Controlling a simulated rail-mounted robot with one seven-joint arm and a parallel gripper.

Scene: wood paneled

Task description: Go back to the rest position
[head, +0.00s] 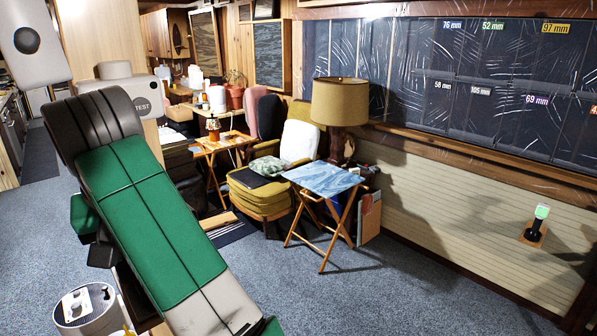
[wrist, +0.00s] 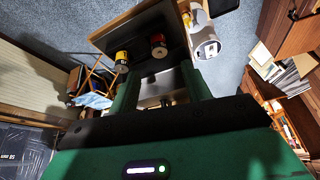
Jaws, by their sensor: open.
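My gripper (wrist: 160,82) shows in the wrist view with its two green fingers spread apart. I see nothing held between them. A grey metallic surface shows between and behind the fingers. Beyond the fingertips is a dark board or tabletop (wrist: 148,38) with a lighter edge. In the head view my green and grey arm reaches down to the lower middle, and my gripper is out of that view.
A white cylinder (wrist: 207,46) is near the board's right edge. In the head view a white round object (head: 85,310) is at lower left. A folding table (head: 322,180), an olive chair (head: 262,195) and a lamp (head: 340,103) stand by the wall. Carpet at front right is clear.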

